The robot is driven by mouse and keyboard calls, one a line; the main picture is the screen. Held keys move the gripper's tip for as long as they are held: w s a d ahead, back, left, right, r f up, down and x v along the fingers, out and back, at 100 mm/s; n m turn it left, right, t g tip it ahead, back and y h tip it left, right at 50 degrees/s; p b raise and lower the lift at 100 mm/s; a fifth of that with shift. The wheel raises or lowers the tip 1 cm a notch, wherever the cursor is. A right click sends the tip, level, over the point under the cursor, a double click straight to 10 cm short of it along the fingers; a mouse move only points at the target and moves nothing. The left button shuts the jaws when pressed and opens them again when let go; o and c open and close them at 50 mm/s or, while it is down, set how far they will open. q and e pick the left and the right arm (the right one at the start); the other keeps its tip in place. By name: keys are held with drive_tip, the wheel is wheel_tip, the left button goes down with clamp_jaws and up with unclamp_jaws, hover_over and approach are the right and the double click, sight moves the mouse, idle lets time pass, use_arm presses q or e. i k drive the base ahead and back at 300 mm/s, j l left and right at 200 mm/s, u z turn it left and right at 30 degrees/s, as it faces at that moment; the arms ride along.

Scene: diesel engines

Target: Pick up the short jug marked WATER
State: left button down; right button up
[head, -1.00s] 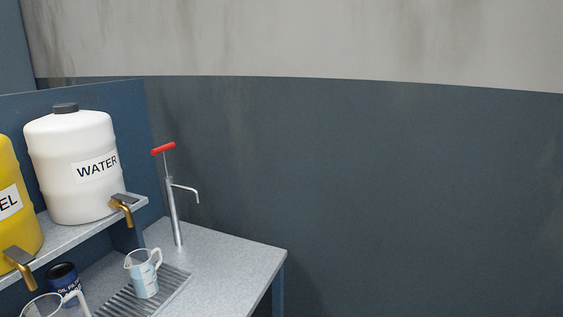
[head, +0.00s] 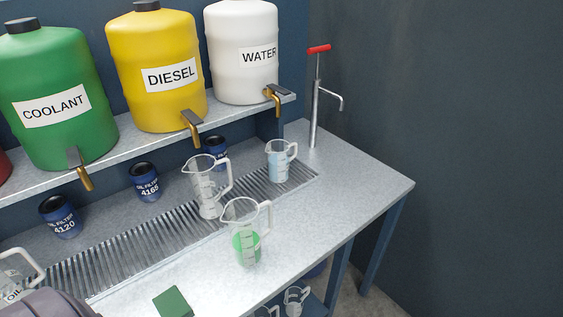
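A short clear jug (head: 280,161) with pale blue contents and a white handle stands upright at the right end of the drain grating. It is below and just right of the tap of the white WATER tank (head: 243,75). I cannot read any marking on this jug. A taller, empty-looking clear jug (head: 206,190) stands to its left on the grating. A jug holding green liquid (head: 245,246) stands nearer the bench front. A jug marked OIL (head: 13,290) is cut off at the lower left.
A yellow DIESEL tank (head: 158,101) and a green COOLANT tank (head: 62,135) share the upper shelf. Several blue oil filters stand beneath. A red-handled pump (head: 314,110) rises behind the short jug. The bench's right end is clear. Jugs (head: 295,299) sit below the bench.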

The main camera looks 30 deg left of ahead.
sight(277, 150)
drive_tip(key=i+l+u, duration=0.15)
drive_tip(key=u, duration=0.3)
drive_tip(key=i+l+u, duration=0.25)
drive_tip(key=u, duration=0.2)
